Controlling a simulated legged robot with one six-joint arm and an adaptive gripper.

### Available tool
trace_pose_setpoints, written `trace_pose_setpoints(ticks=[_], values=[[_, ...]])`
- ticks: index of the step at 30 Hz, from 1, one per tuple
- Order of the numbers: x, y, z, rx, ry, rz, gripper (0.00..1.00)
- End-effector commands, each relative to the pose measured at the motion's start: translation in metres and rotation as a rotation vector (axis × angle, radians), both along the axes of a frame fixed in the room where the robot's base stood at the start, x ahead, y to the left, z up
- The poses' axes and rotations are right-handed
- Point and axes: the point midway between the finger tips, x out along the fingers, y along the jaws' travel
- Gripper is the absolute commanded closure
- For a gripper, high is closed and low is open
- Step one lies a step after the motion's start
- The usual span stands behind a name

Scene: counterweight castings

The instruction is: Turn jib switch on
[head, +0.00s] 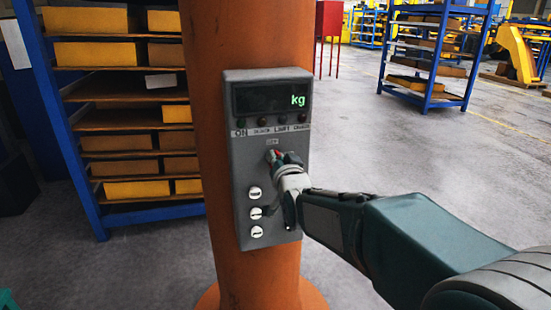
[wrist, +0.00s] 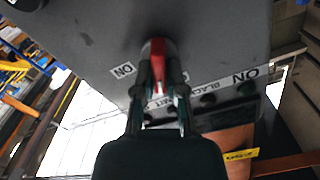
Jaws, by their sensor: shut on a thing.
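A grey control box (head: 240,180) is mounted on an orange column. Its red switch (head: 279,153) sits below the display and is mostly hidden by my gripper (head: 281,161) in the head view. In the wrist view the red switch (wrist: 158,53) stands between the two fingers of my gripper (wrist: 162,82), which is shut on it. A small ON label (wrist: 123,70) is on the panel beside the switch. The dark display (head: 271,97) shows "kg" in green at its right end.
Three white round knobs (head: 256,212) are below the switch on the box. The orange column (head: 222,40) stands behind it. A blue shelf rack (head: 60,110) with yellow bins is at the left. Open grey floor (head: 400,150) lies to the right, with another blue rack (head: 432,55) farther back.

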Motion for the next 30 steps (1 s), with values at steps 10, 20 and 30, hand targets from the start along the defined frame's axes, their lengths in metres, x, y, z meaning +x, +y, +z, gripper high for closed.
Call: trace_pose_setpoints(ticks=[10,20,30], values=[[0.0011,-0.0031,-0.0016,0.318,0.09,-0.001,1.0],[0.0017,-0.0052,-0.0047,0.619,0.178,-0.002,1.0],[0.002,-0.0063,-0.0083,0.897,0.259,-0.003,1.0]])
